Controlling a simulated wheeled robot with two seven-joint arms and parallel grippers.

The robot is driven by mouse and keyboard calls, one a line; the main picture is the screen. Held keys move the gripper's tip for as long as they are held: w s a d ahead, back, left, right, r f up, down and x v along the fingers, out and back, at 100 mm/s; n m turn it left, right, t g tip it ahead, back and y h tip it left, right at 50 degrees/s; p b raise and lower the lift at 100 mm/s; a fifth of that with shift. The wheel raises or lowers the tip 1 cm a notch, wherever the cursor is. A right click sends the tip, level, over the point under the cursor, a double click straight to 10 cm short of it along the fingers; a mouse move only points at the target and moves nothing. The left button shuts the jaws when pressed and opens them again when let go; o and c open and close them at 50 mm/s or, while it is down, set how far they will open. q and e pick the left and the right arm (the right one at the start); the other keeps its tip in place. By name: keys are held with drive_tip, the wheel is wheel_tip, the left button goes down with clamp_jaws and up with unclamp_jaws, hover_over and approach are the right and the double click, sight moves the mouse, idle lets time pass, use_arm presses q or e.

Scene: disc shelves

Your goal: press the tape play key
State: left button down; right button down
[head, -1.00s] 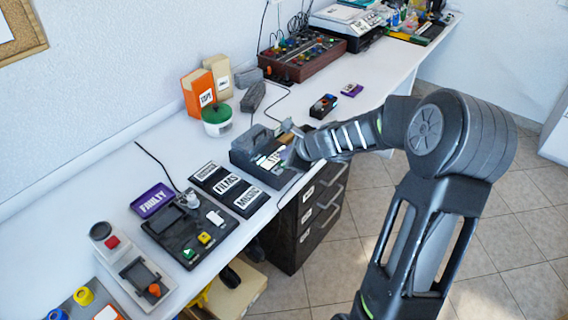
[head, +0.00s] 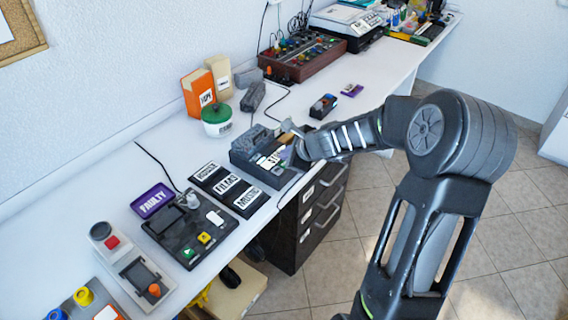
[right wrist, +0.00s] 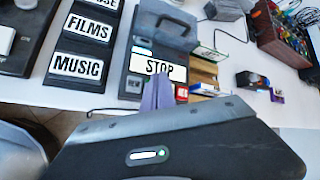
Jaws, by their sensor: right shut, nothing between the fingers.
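The grey tape player (head: 246,151) stands near the table's front edge, left of my right gripper in the head view. In the right wrist view the tape player (right wrist: 165,32) has a handle at its far end and a white STOP label (right wrist: 158,68). A key with small lettering (right wrist: 134,85) shows left of my fingers and a red key (right wrist: 182,92) right of them. My right gripper (head: 291,150) is shut and empty over the near key end. Its fingers (right wrist: 157,92) hide the middle of the key row. I cannot tell whether they touch a key. My left gripper is not in view.
FILMS and MUSIC plates (head: 227,184) lie left of the tape player. A black device (head: 174,235) with coloured keys lies further left.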

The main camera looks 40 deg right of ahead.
drive_tip(key=shift+f, duration=0.15)
drive_tip(key=shift+f+b, duration=0.25)
drive_tip(key=shift+b, duration=0.2)
drive_tip(key=shift+f+b, duration=0.45)
idle(0.6)
idle(0.4)
drive_tip(key=shift+r+p, duration=0.8)
drive_tip(key=shift+r, duration=0.05)
wheel_tip(320, 180, up, 5)
drive_tip(key=p, duration=0.5)
idle(0.7)
